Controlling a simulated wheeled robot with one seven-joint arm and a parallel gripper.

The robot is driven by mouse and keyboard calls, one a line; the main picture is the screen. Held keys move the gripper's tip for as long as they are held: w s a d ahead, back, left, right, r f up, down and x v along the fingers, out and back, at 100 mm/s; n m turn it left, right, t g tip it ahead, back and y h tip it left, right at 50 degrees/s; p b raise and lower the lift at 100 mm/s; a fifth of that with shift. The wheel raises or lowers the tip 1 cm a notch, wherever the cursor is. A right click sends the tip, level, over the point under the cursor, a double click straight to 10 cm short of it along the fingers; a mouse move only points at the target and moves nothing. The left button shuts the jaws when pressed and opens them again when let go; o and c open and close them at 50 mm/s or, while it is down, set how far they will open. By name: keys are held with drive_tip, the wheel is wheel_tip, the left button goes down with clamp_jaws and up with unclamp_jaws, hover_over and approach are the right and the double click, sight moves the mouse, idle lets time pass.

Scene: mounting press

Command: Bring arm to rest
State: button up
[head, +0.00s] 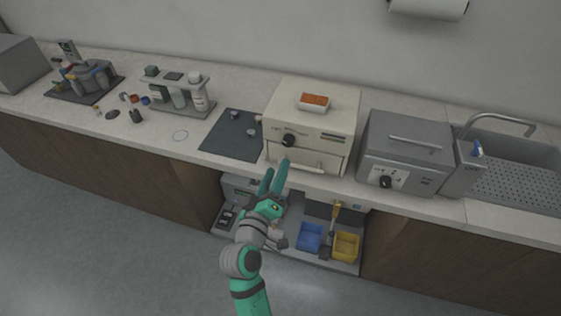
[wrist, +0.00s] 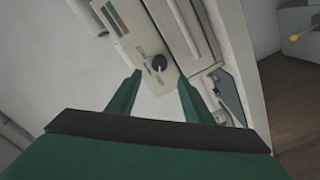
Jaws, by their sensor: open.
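My arm is green with grey joints and reaches up from the bottom of the head view. My gripper (head: 276,172) is open, with its two green fingers apart and nothing between them. It is in front of the cream press (head: 311,128), near the handle bar on its lower front. In the wrist view the open gripper (wrist: 155,95) points toward the cream press front (wrist: 150,30) with its dark knob (wrist: 159,63). I cannot tell from these frames how far the fingertips are from the press.
A grey box machine (head: 405,152) stands right of the press, beside a sink (head: 515,180). A dark mat (head: 232,143) with small metal parts and a bottle rack (head: 178,93) are to the left. An open lower shelf holds a blue bin (head: 309,237) and a yellow bin (head: 346,245).

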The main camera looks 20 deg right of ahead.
drive_tip(key=shift+s+a, duration=0.3)
drive_tip(key=shift+s, duration=0.15)
drive_tip(key=s+a+f+n+y, duration=0.1)
drive_tip(key=s+a+f+y, duration=0.7)
drive_tip(key=s+f, duration=0.6)
drive_tip(key=s+a+r+m+y, duration=0.1)
drive_tip(key=s+a+m, duration=0.1)
drive_tip(key=s, duration=0.8)
drive_tip(key=s+a+r+m+y, duration=0.1)
drive_tip(key=s+a+m, duration=0.1)
drive_tip(key=s, duration=0.9)
drive_tip(key=shift+s+a, duration=0.3)
drive_tip(key=shift+a, duration=0.25)
drive_tip(key=shift+c, duration=0.4)
